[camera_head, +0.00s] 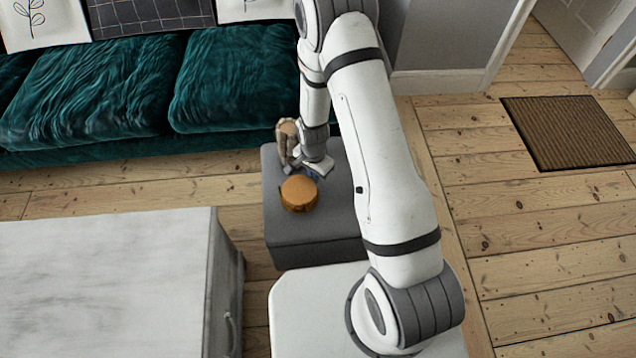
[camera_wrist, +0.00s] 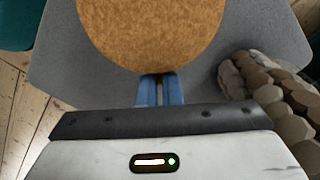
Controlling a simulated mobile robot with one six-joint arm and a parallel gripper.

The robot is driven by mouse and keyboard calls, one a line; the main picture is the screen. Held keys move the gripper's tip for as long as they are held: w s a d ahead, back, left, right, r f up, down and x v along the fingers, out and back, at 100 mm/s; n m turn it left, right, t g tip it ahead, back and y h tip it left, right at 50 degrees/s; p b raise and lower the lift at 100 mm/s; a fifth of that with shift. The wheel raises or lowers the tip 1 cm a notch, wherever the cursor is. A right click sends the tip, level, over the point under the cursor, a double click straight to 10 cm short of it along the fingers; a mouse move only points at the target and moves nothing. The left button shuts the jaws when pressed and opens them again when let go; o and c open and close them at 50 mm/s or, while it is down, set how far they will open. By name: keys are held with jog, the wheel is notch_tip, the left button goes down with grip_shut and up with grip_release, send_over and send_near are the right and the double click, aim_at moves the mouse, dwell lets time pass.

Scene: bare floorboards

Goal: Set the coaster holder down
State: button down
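The coaster holder (camera_head: 299,194) is a round, orange-brown piece with a flat cork-like top. In the wrist view the coaster holder (camera_wrist: 155,32) fills the top middle, cut off by the frame edge. My gripper (camera_head: 312,176) is at its far edge in the head view. In the wrist view the blue fingers of my gripper (camera_wrist: 160,88) are close together, their tips meeting the holder's edge; they look shut on it. The holder is over the grey ottoman (camera_head: 318,228); whether it touches the top I cannot tell.
A knobbly beige-brown object (camera_head: 286,142) stands on the ottoman close beside my gripper. A green velvet sofa (camera_head: 235,85) is behind, and a pale-topped cabinet (camera_head: 100,280) is at the left. The ottoman's front part is clear. A brown doormat (camera_head: 568,132) lies at the right.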

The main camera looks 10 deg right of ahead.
jog(key=shift+f+b, duration=0.45)
jog(key=shift+f, duration=1.5)
jog(key=shift+f, duration=0.15)
jog(key=c, duration=2.1)
grip_release()
jog(key=shift+f, duration=0.1)
jog(key=o, duration=0.5)
